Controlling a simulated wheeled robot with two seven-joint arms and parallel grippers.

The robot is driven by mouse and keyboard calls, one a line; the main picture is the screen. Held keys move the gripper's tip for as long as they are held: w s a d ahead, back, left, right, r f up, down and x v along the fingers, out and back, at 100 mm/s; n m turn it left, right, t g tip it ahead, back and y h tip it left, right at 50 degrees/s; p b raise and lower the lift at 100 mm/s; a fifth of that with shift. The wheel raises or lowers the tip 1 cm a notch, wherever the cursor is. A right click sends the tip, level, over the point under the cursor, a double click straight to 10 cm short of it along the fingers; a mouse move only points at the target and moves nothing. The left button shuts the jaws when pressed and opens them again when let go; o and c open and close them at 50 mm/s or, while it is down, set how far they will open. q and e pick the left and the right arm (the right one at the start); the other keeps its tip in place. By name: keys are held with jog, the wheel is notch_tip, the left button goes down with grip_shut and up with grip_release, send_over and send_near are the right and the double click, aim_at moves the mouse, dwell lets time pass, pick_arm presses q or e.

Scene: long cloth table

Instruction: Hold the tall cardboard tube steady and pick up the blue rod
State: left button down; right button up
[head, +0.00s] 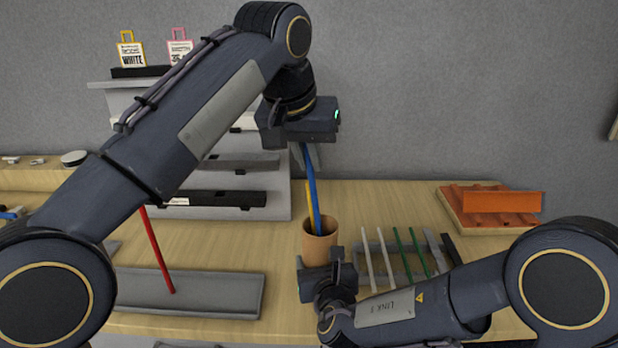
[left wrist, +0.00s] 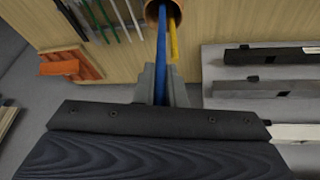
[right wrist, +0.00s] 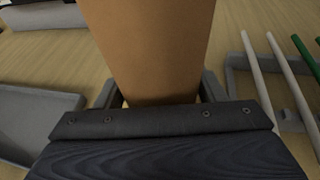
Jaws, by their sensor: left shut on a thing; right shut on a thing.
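The tall cardboard tube (head: 319,240) stands upright on the table in the head view. My right gripper (head: 322,268) is shut around its lower part, and the tube (right wrist: 150,45) fills the middle of the right wrist view between the fingers. The blue rod (head: 312,185) stands in the tube, leaning slightly, with its lower end hidden inside. My left gripper (head: 303,146) is above the tube, pointing down, shut on the rod's upper part. In the left wrist view the blue rod (left wrist: 161,60) runs from between the fingers (left wrist: 161,85) into the tube's mouth (left wrist: 152,12).
A yellow rod (head: 308,205) also stands in the tube, beside the blue one. A rack with white and green rods (head: 400,255) is right of the tube. A red rod (head: 158,250) meets a grey tray (head: 220,290) at left. An orange holder (head: 490,205) sits back right.

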pick_arm(q)
jog(key=shift+r, duration=0.45)
pick_arm(e)
jog(key=o, duration=1.1)
jog(key=shift+c, duration=0.2)
jog(key=shift+s, duration=0.1)
